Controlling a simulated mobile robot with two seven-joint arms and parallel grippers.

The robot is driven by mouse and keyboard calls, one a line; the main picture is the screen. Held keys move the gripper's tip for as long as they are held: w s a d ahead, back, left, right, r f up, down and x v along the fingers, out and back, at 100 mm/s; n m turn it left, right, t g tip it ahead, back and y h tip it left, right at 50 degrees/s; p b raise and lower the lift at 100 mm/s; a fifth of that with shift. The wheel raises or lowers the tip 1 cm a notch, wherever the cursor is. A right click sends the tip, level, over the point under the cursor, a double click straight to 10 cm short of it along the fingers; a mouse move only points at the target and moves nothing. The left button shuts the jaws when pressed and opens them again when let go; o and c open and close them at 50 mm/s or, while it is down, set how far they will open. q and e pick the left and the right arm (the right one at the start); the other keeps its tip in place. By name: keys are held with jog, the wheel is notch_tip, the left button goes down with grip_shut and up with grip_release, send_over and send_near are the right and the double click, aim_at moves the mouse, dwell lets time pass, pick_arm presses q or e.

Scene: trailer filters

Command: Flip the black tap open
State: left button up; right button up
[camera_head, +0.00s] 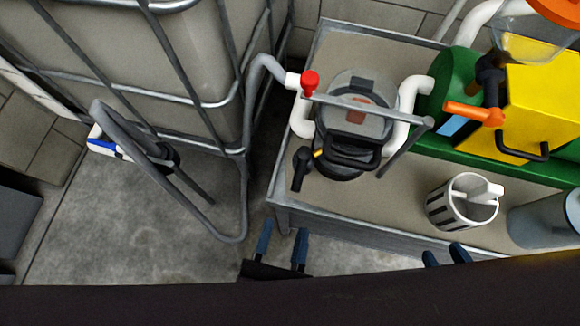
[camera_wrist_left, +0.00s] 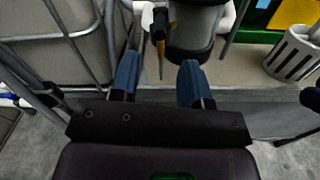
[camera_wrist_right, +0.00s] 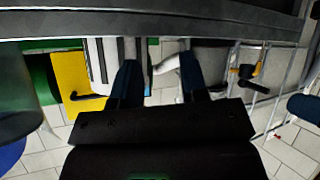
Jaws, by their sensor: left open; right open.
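The black tap (camera_head: 300,168) sticks out at the lower left of the dark filter canister (camera_head: 345,172), with a small yellow part beside it. Its handle hangs down in the head view. It also shows in the left wrist view (camera_wrist_left: 160,22), beyond my left fingertips. My left gripper (camera_head: 283,238) is open and empty in front of the bench edge, below the tap in the picture. My right gripper (camera_head: 445,256) is open and empty near the front edge, below the white basket; its fingers are partly hidden. In the right wrist view, a black handle with a yellow fitting (camera_wrist_right: 255,86) shows at the right.
The bench (camera_head: 345,215) has a raised metal rim. A striped white basket (camera_head: 437,208) and grey cylinder (camera_head: 540,220) stand on its right. White pipes, a red knob (camera_head: 310,80) and a grey bar surround the canister.

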pick_arm(q)
jog(key=v, duration=0.2)
jog(key=shift+s+a, duration=0.1)
jog(key=shift+s, duration=0.3)
pick_arm(e)
jog(key=shift+s+a+f, duration=0.1)
